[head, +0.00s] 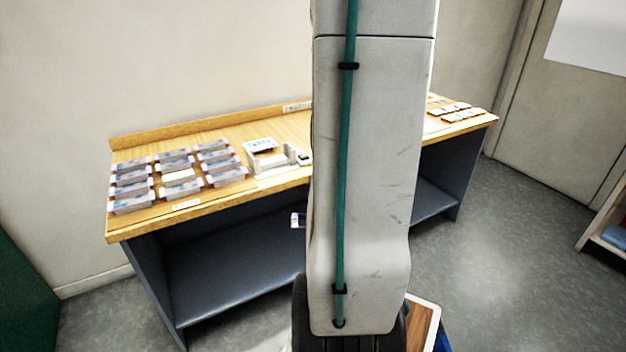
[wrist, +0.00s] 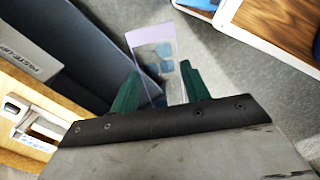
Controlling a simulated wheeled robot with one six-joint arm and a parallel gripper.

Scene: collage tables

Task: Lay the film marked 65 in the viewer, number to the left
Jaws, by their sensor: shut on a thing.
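My gripper (wrist: 160,88) shows in the wrist view, its two green fingers shut on a clear film (wrist: 160,52) with several blue patches and a pale strip along its left side. I cannot read a number on it. The film is held in the air over the floor, beside the table front. In the head view a small part of the film (head: 298,220) shows left of my arm, which hides the gripper. A white device (head: 268,158), possibly the viewer, stands on the wooden table left of my arm. Part of a white device (wrist: 17,108) also shows at the wrist view's left edge.
Several stacks with bluish tops (head: 180,178) stand in rows on the table's left. Several small pieces (head: 458,111) lie at its right end. The table (head: 235,208) has a raised back edge and a dark open shelf (head: 235,275) below. A white-edged wooden-topped thing (wrist: 285,25) is at the wrist view's upper right.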

